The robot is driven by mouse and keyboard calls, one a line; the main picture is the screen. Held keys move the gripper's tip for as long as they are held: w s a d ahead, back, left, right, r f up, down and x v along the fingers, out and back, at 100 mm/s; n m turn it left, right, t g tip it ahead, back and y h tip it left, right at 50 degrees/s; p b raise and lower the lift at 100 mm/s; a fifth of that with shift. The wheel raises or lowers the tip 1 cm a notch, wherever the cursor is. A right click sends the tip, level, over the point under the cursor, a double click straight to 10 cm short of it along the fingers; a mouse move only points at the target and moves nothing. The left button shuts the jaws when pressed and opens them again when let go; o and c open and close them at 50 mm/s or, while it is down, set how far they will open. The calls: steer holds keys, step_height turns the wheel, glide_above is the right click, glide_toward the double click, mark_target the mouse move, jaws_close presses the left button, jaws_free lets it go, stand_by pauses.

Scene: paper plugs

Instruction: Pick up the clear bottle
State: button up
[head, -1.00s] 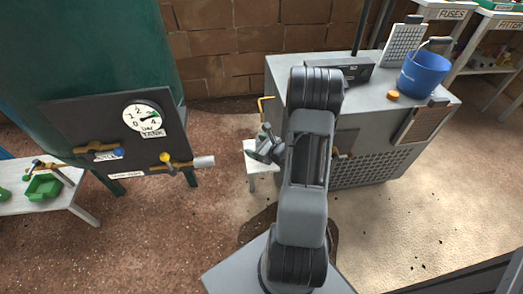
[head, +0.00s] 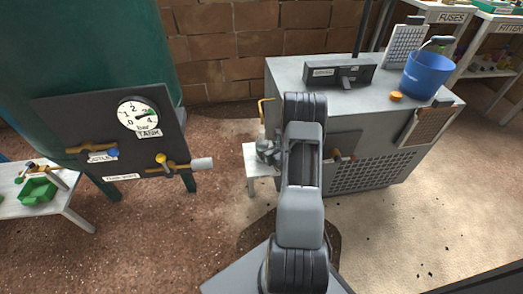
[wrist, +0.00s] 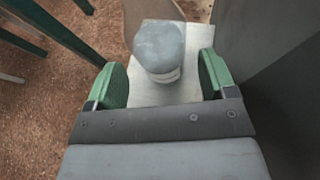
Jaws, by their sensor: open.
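A greyish, see-through-looking bottle (wrist: 160,48) with a rounded top stands on a small white stool (wrist: 150,93) in the wrist view. My gripper (wrist: 163,78) is open, with one green finger on each side of the bottle's near side. I cannot tell whether either finger touches it. In the head view the stool (head: 256,160) shows beside the grey cabinet, and my gripper (head: 267,151) is over it, partly behind my arm. The bottle cannot be made out clearly there.
The grey cabinet (head: 378,160) stands close to the right of the stool, with a blue bucket (head: 427,74) on top. A green tank (head: 85,60) with a gauge panel (head: 130,170) stands at left. Brown floor between them is clear.

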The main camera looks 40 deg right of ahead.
mark_target(263, 147)
steer(key=b+x, duration=0.2)
steer(key=x, duration=0.2)
steer(key=shift+w+a+f, duration=0.1)
steer(key=shift+f, duration=0.05)
steer(key=shift+w, duration=0.45)
steer(key=shift+c, duration=0.2)
steer(key=c, duration=0.6)
steer(key=shift+o, duration=0.2)
